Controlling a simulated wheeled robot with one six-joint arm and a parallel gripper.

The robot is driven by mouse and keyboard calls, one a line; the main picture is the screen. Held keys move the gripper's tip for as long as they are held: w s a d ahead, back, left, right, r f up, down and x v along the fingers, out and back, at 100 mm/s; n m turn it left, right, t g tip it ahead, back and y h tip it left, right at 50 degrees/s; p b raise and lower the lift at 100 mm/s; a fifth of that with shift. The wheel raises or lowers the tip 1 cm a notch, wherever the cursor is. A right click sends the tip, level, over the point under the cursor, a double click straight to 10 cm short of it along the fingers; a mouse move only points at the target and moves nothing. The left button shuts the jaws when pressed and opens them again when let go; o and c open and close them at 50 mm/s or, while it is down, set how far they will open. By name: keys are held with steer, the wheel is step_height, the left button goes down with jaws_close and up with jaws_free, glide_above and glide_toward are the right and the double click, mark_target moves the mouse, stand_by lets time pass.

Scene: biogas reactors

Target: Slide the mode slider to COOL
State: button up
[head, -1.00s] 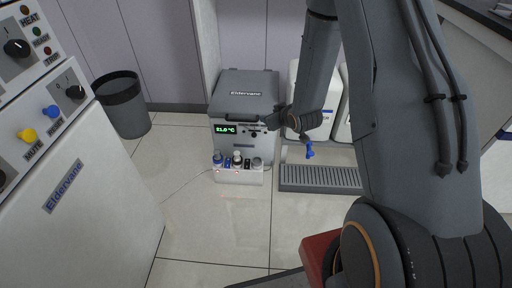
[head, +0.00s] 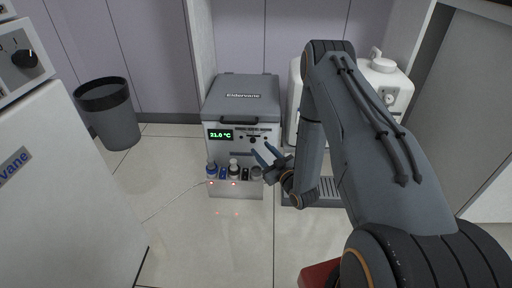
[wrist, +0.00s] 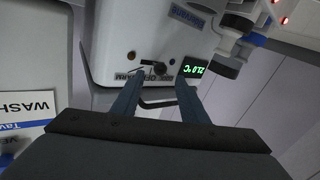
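The grey box-shaped unit (head: 240,97) stands on the floor with a green 21.0 °C display (head: 220,135). Its mode slider (head: 253,139) is on the front panel, right of the display. In the wrist view the dark slider knob (wrist: 158,68) appears near the middle of its short slot; the small lettering beside it looks like OFF and WARM, inverted, and is hard to read. My gripper (head: 266,154) is in front of the panel, just below and right of the slider. In the wrist view my gripper (wrist: 157,92) is open and empty, its fingers pointing at the panel, apart from the knob.
A white holder with several bottles (head: 235,190) stands before the unit, left of my gripper. A drip grate (head: 330,187) and a white appliance (head: 392,92) are at right. A dark bin (head: 110,115) and white cabinet (head: 60,200) stand at left. Floor between is clear.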

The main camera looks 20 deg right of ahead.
mark_target(253, 140)
steer(key=shift+b+x, duration=0.9)
steer(key=shift+x, duration=1.7)
jaws_close()
